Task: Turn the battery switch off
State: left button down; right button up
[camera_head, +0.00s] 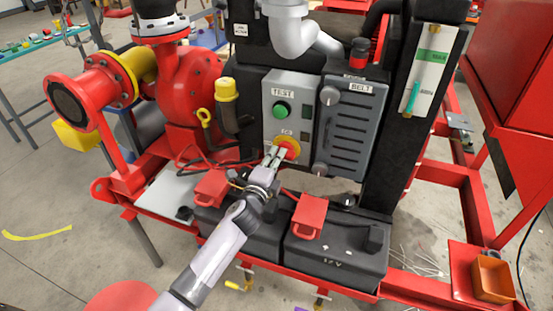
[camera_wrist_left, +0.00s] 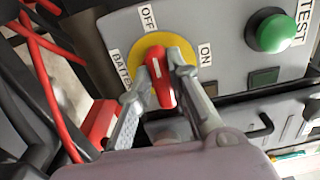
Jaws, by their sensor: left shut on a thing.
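The battery switch (camera_head: 292,143) is a red handle on a yellow round plate, low on the grey control box. In the left wrist view the red handle (camera_wrist_left: 162,85) stands out from the yellow plate (camera_wrist_left: 182,47), with OFF, ON and BATTERY labels around it. A white mark on the handle lies towards the OFF label (camera_wrist_left: 148,18); the ON label (camera_wrist_left: 205,55) is to its right. My left gripper (camera_head: 277,155) is shut on the red handle, one finger on each side, as the left wrist view (camera_wrist_left: 160,82) shows. My right gripper is out of view.
A green TEST button (camera_head: 281,108) sits above the switch. A grey vented BELT cover (camera_head: 346,125) stands right of the box. Black batteries (camera_head: 335,255) with red covers (camera_head: 309,216) lie below, with red cables nearby. A red pump (camera_head: 190,80) is at left.

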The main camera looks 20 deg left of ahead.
pick_arm(q)
jog(key=shift+f+n, duration=0.1)
jog(key=shift+n, duration=0.2)
jog(key=c, duration=1.5)
grip_release()
jog(key=s, duration=1.2)
jog(key=shift+a, duration=0.2)
